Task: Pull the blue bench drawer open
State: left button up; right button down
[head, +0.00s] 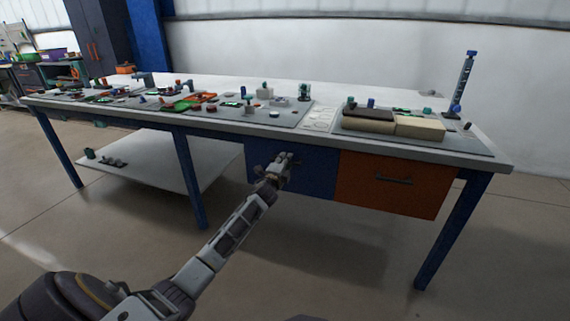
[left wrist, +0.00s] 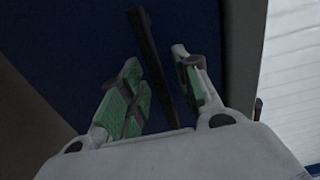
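The blue drawer (head: 315,178) hangs under the right half of the bench, left of the orange drawer. Its front looks about flush with the orange one, so it appears closed. My left gripper (head: 284,160) is in front of the blue drawer's upper part and hides its handle in the head view. In the left wrist view, the dark bar handle (left wrist: 148,45) runs between the two green-padded fingers of the open left gripper (left wrist: 157,62). Gaps show on both sides of the bar, and I see no clear contact. My right gripper is not in view.
The orange drawer (head: 395,185) with a dark handle is just to the right. The bench top (head: 225,82) carries trays, small parts and beige blocks (head: 420,127). A lower shelf (head: 165,160) is at left. The floor in front is clear.

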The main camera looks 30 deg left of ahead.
pick_arm(q)
grip_shut()
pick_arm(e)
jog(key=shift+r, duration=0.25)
pick_arm(q)
jog(key=shift+s, duration=0.1)
